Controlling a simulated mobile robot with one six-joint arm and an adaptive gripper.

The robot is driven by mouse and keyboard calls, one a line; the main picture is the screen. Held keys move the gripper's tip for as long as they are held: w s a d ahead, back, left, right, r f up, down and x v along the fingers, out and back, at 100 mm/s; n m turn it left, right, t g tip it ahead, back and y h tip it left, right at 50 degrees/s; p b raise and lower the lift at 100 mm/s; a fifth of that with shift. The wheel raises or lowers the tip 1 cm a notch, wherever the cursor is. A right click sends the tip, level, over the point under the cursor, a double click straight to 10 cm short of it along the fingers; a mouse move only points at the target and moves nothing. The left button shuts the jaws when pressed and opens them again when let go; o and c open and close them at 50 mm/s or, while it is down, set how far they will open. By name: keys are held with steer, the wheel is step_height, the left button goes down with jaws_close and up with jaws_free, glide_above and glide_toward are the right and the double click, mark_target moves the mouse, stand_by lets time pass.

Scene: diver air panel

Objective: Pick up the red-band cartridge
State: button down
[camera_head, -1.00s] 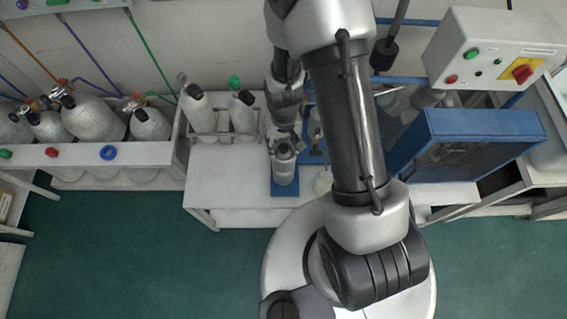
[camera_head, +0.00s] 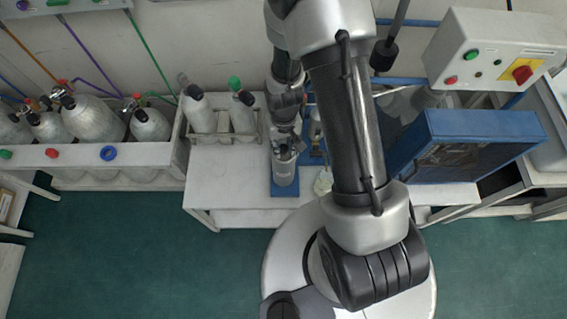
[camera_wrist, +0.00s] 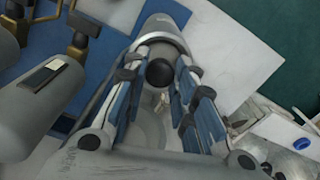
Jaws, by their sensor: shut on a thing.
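A grey cylindrical cartridge (camera_head: 284,174) stands on a blue mat (camera_head: 286,190) on the white bench. In the wrist view the cartridge (camera_wrist: 166,30) has a pale body and a round black knob. No red band shows on it in either view, so I cannot confirm its colour mark. My gripper (camera_head: 287,146) is at the top of this cartridge. In the wrist view my gripper (camera_wrist: 158,72) has its blue-padded fingers on both sides of the knob, shut on the cartridge. The fingers hide part of its upper end.
Grey cylinders (camera_head: 200,112) stand in a rack just left of my gripper. A large grey cylinder (camera_wrist: 40,105) lies close left in the wrist view. A blue case (camera_head: 480,130) stands at right. The white bench (camera_head: 228,180) is clear left of the mat.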

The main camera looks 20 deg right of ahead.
steer(key=shift+r, duration=0.1)
stand_by(0.3)
step_height(320, 180, up, 28)
steer(key=p, duration=0.9)
